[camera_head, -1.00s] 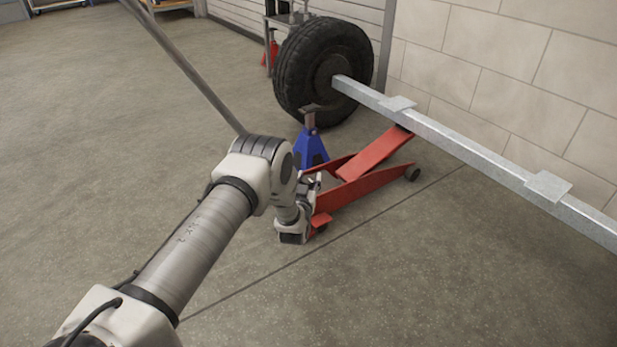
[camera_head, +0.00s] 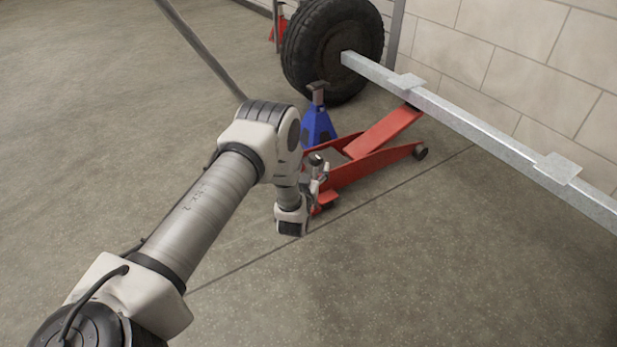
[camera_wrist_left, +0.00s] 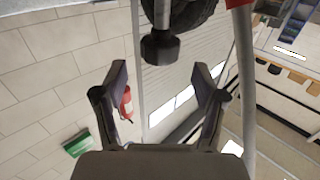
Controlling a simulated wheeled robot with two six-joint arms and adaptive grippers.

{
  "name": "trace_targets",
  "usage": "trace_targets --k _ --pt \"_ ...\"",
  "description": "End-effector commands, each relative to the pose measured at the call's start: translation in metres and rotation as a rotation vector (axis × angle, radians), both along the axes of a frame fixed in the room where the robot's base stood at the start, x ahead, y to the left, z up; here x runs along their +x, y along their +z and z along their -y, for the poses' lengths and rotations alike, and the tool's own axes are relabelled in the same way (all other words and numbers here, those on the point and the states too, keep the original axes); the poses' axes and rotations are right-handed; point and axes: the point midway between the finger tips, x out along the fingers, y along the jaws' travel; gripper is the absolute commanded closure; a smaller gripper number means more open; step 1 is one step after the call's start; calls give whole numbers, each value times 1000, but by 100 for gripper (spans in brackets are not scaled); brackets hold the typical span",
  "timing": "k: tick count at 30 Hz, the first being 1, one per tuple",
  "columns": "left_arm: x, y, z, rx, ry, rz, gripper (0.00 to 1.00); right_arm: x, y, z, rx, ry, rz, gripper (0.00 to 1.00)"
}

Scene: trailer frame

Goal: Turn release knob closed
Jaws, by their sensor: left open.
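A black knob (camera_wrist_left: 160,47) on a grey shaft shows at the top middle of the left wrist view, and I take it for the release knob. My left gripper (camera_wrist_left: 160,72) is open, one finger on each side below the knob in that picture. I see no contact with the knob. In the head view, my left gripper (camera_head: 319,170) is at the near end of the red floor jack (camera_head: 372,160), partly hidden by my wrist. The jack's long grey handle (camera_head: 205,58) slants to the upper left behind my arm. My right gripper is not in view.
A galvanized beam (camera_head: 480,125) with a tire (camera_head: 330,45) at its end passes over the jack. A blue jack stand (camera_head: 317,128) stands beside the jack. A grey pole (camera_wrist_left: 243,85) runs close to the right finger. The concrete floor in front is clear.

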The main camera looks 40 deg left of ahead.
Motion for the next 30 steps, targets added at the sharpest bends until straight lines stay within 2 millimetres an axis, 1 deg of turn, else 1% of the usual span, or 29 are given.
trace_targets --k 1,3,6,9,12,26,29,30 --pt "-12 0 5 -2 -1 -5 29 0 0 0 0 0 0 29" --pt "-29 0 12 -1 -1 -3 29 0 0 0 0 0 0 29" --pt "-48 0 19 -2 -1 -2 29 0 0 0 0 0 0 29" --pt "-58 0 23 -1 -1 -1 29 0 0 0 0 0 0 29" --pt "-62 1 25 -1 0 1 29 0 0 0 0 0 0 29" --pt "-62 2 25 -1 0 1 29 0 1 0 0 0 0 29" --pt "-59 20 29 1 -8 6 29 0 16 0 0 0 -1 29" --pt "-57 33 35 2 -20 8 29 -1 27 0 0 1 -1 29"
